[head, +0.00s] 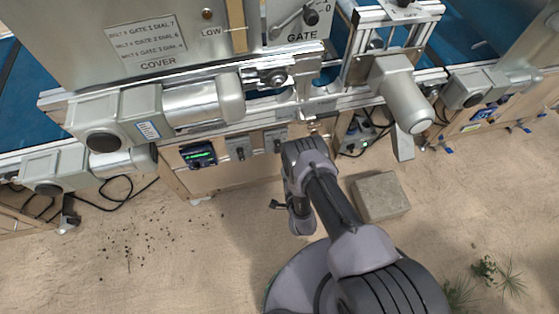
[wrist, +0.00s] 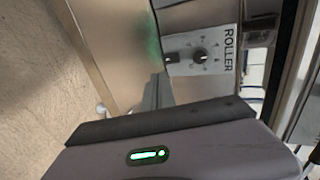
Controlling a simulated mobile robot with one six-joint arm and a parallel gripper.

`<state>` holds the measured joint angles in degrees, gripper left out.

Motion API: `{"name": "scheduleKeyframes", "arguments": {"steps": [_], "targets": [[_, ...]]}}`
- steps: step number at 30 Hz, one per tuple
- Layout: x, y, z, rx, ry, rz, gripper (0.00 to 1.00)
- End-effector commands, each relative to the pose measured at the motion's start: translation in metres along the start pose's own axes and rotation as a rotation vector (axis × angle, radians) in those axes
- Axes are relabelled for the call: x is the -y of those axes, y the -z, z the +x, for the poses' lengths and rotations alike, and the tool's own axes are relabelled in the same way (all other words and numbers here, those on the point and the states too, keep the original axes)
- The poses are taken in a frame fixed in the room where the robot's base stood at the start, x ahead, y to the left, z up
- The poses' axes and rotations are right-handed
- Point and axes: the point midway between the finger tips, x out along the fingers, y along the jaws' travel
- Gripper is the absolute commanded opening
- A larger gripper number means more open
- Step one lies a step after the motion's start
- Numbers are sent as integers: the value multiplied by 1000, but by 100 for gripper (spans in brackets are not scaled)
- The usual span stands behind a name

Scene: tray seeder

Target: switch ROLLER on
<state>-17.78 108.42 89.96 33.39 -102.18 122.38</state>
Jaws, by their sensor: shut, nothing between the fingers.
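The ROLLER panel (wrist: 229,66) is a light plate in the wrist view, turned so that its label reads downward. It carries a dark round knob (wrist: 200,57) with marks around it; I cannot tell which mark it points to. My gripper (wrist: 157,82) reaches up from the bottom of the wrist view, shut and empty. Its tips appear lower left of the knob and apart from it. In the head view my arm bends near the machine front; its fingers are not clear there, and I cannot tell which small box is ROLLER.
A display with green digits (head: 198,155) and a small switch box (head: 239,148) are on the machine front in the head view. A motor (head: 402,95) sticks out right of my arm. A stone block (head: 380,196) lies on the sandy floor. Open floor is at left.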

Motion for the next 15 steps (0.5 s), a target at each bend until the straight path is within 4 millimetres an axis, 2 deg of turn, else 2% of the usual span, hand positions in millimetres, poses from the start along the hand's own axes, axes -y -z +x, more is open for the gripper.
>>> {"name": "scheduleKeyframes", "arguments": {"steps": [1, 3, 9, 15], "targets": [[-6, 0, 13, 0, 2, 0, 0], [-6, 0, 29, -1, 3, 0, 0], [-1, 0, 68, 0, 2, 0, 0], [8, 0, 88, 0, -1, 0, 0]]}}
